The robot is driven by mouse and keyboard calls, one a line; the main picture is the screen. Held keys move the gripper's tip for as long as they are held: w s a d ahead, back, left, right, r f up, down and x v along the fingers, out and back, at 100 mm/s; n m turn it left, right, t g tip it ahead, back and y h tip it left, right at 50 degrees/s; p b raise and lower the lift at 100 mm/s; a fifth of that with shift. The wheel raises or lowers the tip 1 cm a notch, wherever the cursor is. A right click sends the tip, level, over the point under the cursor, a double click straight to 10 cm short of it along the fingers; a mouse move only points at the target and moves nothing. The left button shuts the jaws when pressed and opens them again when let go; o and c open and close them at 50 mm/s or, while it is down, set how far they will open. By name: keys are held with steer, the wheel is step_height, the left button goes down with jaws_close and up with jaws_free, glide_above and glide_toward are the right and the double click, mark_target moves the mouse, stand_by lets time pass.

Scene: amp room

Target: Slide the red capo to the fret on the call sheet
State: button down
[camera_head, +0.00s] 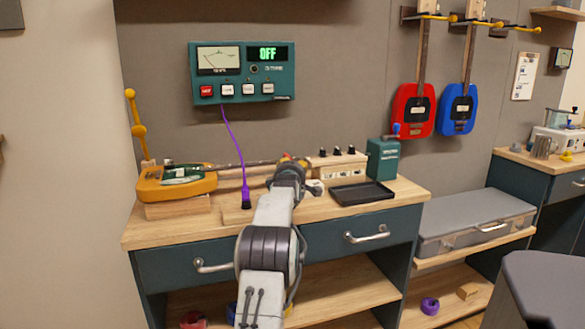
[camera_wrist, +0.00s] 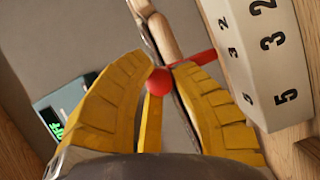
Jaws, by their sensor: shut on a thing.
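My gripper (camera_wrist: 164,76) is shut on the red capo (camera_wrist: 158,81) in the wrist view. The capo's round red end shows between the yellow fingers, and a red bar sticks out to the right. The capo sits at the guitar neck (camera_wrist: 170,35); whether it is clamped there I cannot tell. In the head view my gripper (camera_head: 288,163) is over the neck of the yellow guitar (camera_head: 152,188), which lies on the workbench. The capo is mostly hidden there. A sheet on a clipboard (camera_head: 523,76) hangs on the right wall, too small to read.
A pale numbered block (camera_wrist: 262,60) is close to the right finger. The workbench (camera_head: 385,205) holds a black tray (camera_head: 362,194), a knobbed box (camera_head: 336,166) and a green device (camera_head: 382,159). A purple cable (camera_head: 236,150) hangs from the wall tuner (camera_head: 238,73), which reads OFF.

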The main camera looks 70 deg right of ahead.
steer(key=shift+f, duration=0.3)
steer(key=c, duration=1.3)
jaws_free()
steer(key=shift+s, duration=0.1)
steer(key=shift+o, duration=1.1)
steer(key=shift+r, duration=0.15)
steer(key=shift+a+r, duration=0.1)
steer(key=f+v, duration=0.1)
steer(key=v, duration=1)
steer(key=shift+a+r, duration=0.35)
steer(key=shift+r, duration=0.1)
steer(key=shift+s, duration=0.1)
